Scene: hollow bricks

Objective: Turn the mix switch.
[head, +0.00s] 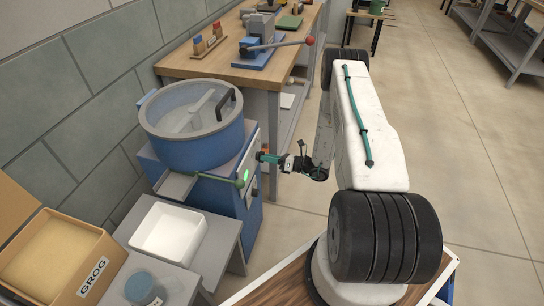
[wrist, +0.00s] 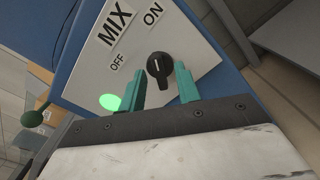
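The mix switch is a black rotary knob (wrist: 159,68) on a pale panel marked MIX, OFF and ON, seen in the wrist view. A white line on the knob shows, but I cannot tell for sure which label it points to. A green light (wrist: 110,102) glows beside it. The panel is on the blue mixer (head: 190,125), whose green light also shows in the head view. My gripper (wrist: 162,88) is open, with its green fingers on either side of the knob. I cannot tell whether they touch it. In the head view my gripper (head: 262,157) is at the mixer's front panel.
A lever with a green ball (head: 240,181) sticks out from the mixer near my gripper. A white tray (head: 170,232) stands on a grey stand in front. A GROG box (head: 60,255) is at left. A wooden workbench (head: 235,68) with tools is behind.

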